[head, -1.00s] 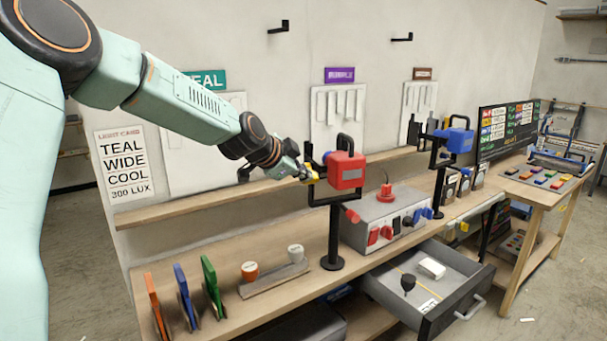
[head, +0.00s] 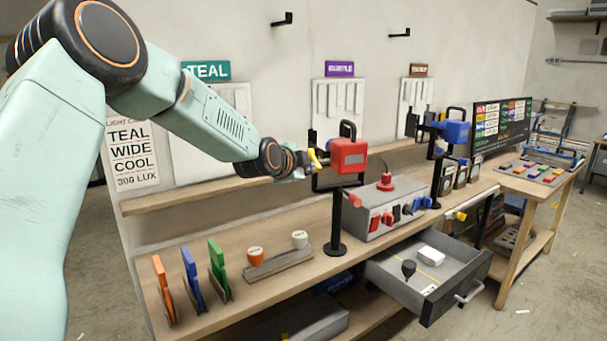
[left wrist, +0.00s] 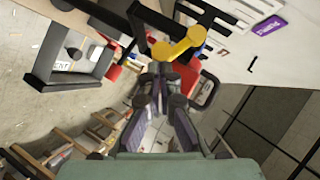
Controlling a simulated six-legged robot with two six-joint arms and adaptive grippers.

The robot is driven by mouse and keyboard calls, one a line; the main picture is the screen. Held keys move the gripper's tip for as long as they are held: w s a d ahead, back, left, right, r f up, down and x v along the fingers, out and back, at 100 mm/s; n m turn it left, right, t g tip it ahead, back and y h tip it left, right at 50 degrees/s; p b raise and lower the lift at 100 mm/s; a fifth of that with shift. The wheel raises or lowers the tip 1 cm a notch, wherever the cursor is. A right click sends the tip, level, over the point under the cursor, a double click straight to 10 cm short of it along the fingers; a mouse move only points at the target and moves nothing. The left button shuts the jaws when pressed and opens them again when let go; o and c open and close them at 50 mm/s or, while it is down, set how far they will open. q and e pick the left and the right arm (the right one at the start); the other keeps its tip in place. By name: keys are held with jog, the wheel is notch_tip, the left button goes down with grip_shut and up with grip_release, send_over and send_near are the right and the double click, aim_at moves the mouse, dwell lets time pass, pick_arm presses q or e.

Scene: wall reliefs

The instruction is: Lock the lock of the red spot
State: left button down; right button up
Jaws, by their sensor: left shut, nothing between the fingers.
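The red spot (head: 348,157) is a red box lamp with a black handle, held in a black yoke on a post on the bench. A yellow lock lever (head: 315,158) shows on its left side. My left gripper (head: 306,165) is shut and empty, right beside this lever; I cannot tell whether it touches. In the left wrist view, the yellow lever (left wrist: 180,46) lies just beyond the shut fingertips (left wrist: 163,72). Red parts of the spot (left wrist: 113,74) show partly behind the fingers. My right gripper is not in view.
A blue spot (head: 456,132) stands further right. A grey box with coloured plugs (head: 385,212) sits behind the red spot's post. An open drawer (head: 430,285) juts out at the front. Coloured panels (head: 190,275) and two cups stand on the bench at left.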

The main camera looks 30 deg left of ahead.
pick_arm(q)
jog(key=f+m+t+b, duration=0.1)
jog(key=w+a+f+m+t+y+b, duration=0.1)
jog(key=f+b, duration=0.1)
jog(key=f+m+t+b, duration=0.1)
jog(key=f+t, duration=0.1)
jog(key=shift+w+a+f+m+y, duration=0.1)
jog(key=shift+w+a+m+y, duration=0.05)
jog(key=shift+w+m+y, duration=0.2)
dwell(0.5)
jog(key=shift+s, duration=0.1)
dwell(0.5)
jog(key=shift+d, duration=0.2)
dwell(0.6)
